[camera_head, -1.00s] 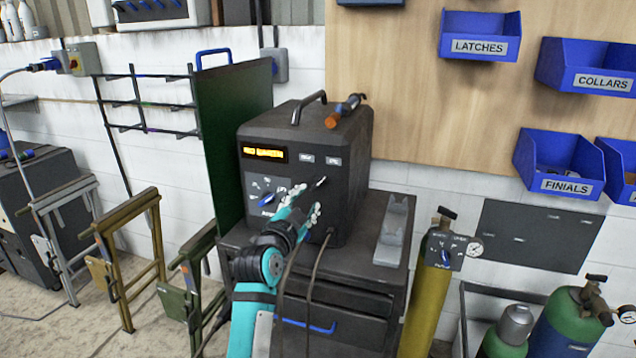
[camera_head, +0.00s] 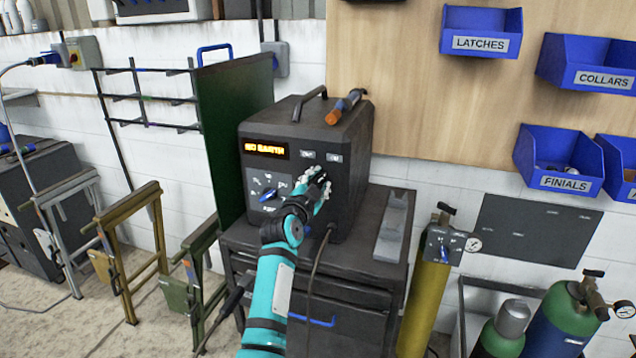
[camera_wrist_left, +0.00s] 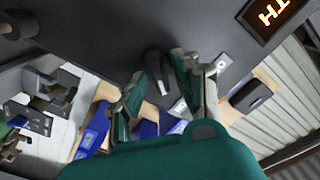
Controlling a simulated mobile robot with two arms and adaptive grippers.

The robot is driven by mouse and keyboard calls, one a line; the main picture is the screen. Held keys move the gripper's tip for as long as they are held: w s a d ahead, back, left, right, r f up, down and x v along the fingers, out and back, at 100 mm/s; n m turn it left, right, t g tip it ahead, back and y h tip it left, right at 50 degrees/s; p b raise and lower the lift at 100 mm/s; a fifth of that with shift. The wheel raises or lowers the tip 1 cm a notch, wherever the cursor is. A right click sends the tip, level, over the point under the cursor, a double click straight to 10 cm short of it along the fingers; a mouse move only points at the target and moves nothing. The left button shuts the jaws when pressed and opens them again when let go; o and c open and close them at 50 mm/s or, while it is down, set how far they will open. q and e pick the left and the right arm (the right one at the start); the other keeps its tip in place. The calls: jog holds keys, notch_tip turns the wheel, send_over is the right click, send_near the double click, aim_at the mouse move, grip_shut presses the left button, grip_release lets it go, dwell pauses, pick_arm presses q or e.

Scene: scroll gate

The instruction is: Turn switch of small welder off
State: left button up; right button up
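The small welder (camera_head: 349,138) is a dark box with a carry handle on a black cabinet. Its lit orange display (camera_head: 264,149) reads "NO EARTH", and a blue knob (camera_head: 269,196) sits on the left of its front. My left gripper (camera_head: 318,184) is at the upper right of the front panel and hides the small switch there in the head view. In the left wrist view, the fingers of my left gripper (camera_wrist_left: 161,84) are apart. A dark switch-like piece (camera_wrist_left: 154,66) with a silvery part shows between them; contact is unclear. My right gripper is out of view.
An orange-handled tool (camera_head: 345,106) lies on the welder. A grey holder (camera_head: 391,228) stands beside it on the cabinet (camera_head: 352,278). A green screen (camera_head: 232,125) is close on the left. A yellow gas cylinder (camera_head: 424,300) is at right, and a cable hangs from the welder's front.

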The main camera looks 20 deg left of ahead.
pick_arm(q)
jog(key=c, duration=0.4)
grip_shut()
